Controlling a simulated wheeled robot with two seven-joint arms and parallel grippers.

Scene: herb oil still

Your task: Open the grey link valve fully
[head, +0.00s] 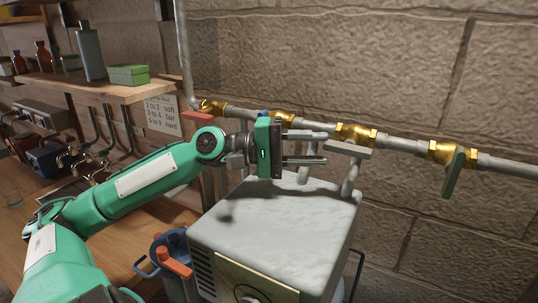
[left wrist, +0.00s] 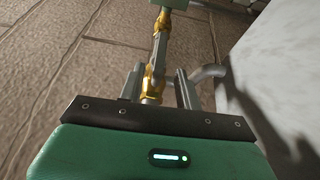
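The grey link valve is a brass body (head: 355,133) on the wall pipe. Its flat grey lever (head: 350,150) slopes slightly down to the right, roughly in line with the pipe in the picture. My left gripper (head: 325,147) comes in from the left with its fingers apart, one above the other. The lever's left end is close to the fingertips; I cannot tell whether they touch. In the left wrist view, a brass fitting (left wrist: 150,84) shows between the spread fingers (left wrist: 160,88), and the lever is hard to tell from the pipe. My right gripper is not in view.
A green-handled valve (head: 454,172) is farther right on the pipe, and a red-handled one (head: 198,116) is at left. Below stands a white-topped box (head: 275,215) with bent grey tubes (head: 351,178). A wooden shelf (head: 100,90) holds bottles.

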